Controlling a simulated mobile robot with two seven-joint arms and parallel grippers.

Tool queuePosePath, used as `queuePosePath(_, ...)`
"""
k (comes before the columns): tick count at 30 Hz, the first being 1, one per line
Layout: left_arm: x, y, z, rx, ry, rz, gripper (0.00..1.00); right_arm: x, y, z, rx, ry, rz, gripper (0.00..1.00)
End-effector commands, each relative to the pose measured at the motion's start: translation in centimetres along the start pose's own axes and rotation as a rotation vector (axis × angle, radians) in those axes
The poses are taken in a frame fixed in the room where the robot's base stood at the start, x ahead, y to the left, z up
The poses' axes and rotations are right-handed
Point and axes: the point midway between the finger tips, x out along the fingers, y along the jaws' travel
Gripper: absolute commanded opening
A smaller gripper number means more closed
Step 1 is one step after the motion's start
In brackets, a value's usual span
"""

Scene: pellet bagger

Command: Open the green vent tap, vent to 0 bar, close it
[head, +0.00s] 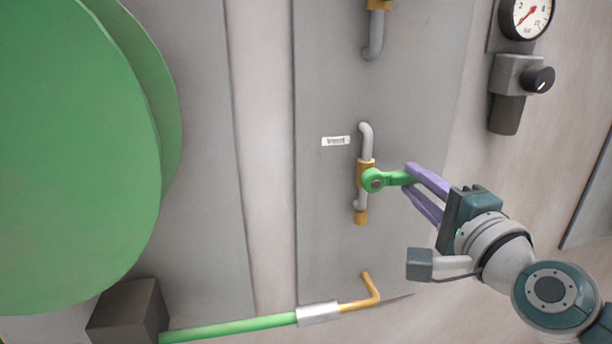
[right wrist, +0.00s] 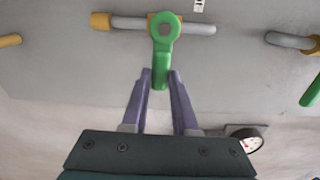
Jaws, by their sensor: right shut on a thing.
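The green vent tap (head: 374,180) sits on a vertical grey pipe with brass fittings on the grey panel (head: 325,220). Its green lever points to the right, across the pipe. My right gripper (head: 408,180) is shut on the end of the lever, with its purple fingers on either side. In the right wrist view the tap (right wrist: 163,30) shows with its lever between the fingers (right wrist: 160,80). A small white label (head: 335,141) is at the upper left of the tap. A round pressure gauge (head: 527,16) is at the top right, its needle near the low end. My left gripper is not in view.
A black regulator knob (head: 539,79) is below the gauge. A large green round body (head: 70,150) fills the left. A green hose (head: 230,328) with a brass elbow (head: 372,292) runs below the tap. Another pipe (head: 374,42) is above.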

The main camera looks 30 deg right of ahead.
Motion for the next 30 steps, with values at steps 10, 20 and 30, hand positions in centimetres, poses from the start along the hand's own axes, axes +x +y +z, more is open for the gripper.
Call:
queuePosePath(10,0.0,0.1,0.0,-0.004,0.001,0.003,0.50,0.0,0.1,0.0,0.002,0.000,0.001,0.57)
queuePosePath(20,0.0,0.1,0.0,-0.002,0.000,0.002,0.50,-0.5,0.1,0.0,0.001,0.000,0.002,0.57)
queuePosePath(30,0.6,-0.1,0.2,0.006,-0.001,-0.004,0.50,-6.4,0.3,0.0,0.000,0.000,0.005,0.57)
